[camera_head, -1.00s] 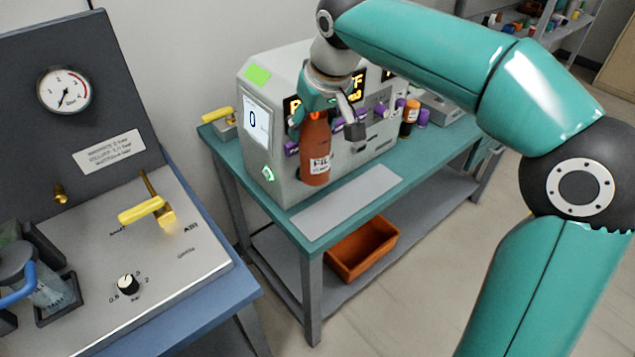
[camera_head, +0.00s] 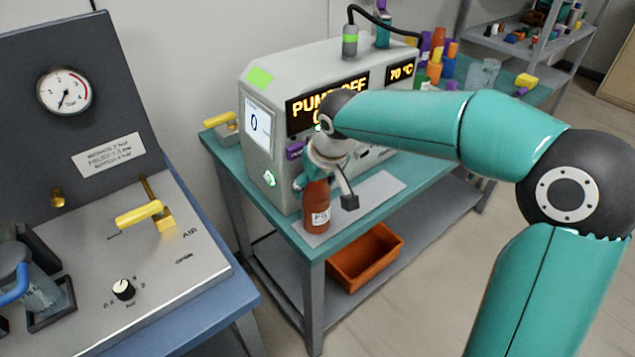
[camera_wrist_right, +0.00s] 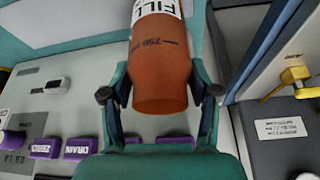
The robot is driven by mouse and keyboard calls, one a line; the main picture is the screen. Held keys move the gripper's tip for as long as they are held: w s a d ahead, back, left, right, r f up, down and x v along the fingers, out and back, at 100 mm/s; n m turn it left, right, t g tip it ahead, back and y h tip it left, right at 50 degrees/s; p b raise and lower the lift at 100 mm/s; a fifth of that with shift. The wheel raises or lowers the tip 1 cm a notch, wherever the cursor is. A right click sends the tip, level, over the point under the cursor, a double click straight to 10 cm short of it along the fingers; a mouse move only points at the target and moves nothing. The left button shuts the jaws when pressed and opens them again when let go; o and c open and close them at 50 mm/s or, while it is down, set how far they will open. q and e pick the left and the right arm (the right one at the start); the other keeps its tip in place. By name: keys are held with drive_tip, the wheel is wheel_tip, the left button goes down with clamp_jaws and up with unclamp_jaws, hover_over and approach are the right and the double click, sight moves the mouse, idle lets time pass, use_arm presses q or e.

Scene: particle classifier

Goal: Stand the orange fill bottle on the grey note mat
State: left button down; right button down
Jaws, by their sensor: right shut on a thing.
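The orange fill bottle (camera_head: 316,207), brown-orange with a white label, is upright at the left end of the grey note mat (camera_head: 375,194). My right gripper (camera_head: 318,183) is shut on its upper part. The bottle's base shows over the mat's near-left end; I cannot tell whether it touches the mat or hangs just above it. In the right wrist view the bottle (camera_wrist_right: 160,62) sits between the two fingers (camera_wrist_right: 160,95), and the pale mat (camera_wrist_right: 65,22) shows beside it. My left gripper is not in view.
The mat lies on a teal bench (camera_head: 228,165) before a grey machine (camera_head: 262,95) with displays and purple buttons. An orange bin (camera_head: 365,262) is on the shelf below. A blue bench with a gauge panel (camera_head: 70,150) stands left. The mat's right part is clear.

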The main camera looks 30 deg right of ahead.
drive_tip(key=shift+c, duration=1.4)
unclamp_jaws()
drive_tip(key=shift+r, duration=0.15)
drive_tip(key=p+v, duration=0.1)
drive_tip(key=v, duration=1.1)
drive_tip(key=shift+s, duration=0.1)
